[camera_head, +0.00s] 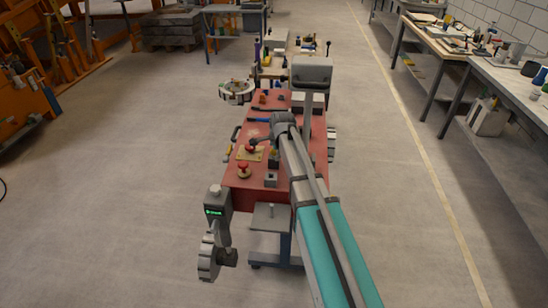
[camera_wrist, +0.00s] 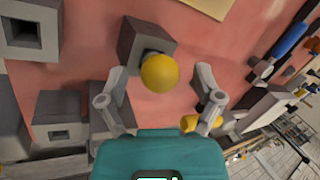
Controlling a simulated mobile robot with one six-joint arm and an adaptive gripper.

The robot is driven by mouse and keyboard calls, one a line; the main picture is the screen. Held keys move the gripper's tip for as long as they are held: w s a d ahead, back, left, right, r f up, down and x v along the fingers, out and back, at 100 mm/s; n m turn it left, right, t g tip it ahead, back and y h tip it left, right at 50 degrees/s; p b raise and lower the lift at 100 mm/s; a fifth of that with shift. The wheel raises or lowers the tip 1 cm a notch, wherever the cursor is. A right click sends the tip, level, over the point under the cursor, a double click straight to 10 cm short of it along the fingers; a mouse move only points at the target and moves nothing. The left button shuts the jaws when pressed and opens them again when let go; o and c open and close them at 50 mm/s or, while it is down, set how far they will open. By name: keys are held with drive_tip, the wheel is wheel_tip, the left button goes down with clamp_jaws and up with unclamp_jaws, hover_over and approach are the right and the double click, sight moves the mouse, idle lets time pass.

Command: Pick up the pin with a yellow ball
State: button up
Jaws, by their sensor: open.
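The yellow ball (camera_wrist: 159,73) of the pin shows in the wrist view above a grey block (camera_wrist: 140,42) with a dark opening. The pin's shaft is mostly hidden under the ball, so I cannot tell how deep it sits. My gripper (camera_wrist: 160,80) is open, with one finger to the left of the ball and one to the right. I see gaps on both sides, and neither finger appears to touch it. In the head view my arm reaches over the red tabletop (camera_head: 240,185), and the ball cannot be made out there.
More grey blocks with square holes (camera_wrist: 58,122) stand at the left in the wrist view. A second yellow piece (camera_wrist: 188,123) shows by the right finger. A blue-handled tool (camera_wrist: 290,40) lies at the right. Red knobs (camera_head: 244,170) stand on the table's left side.

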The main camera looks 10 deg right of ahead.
drive_tip(key=shift+c, duration=0.2)
idle(0.4)
clamp_jaws()
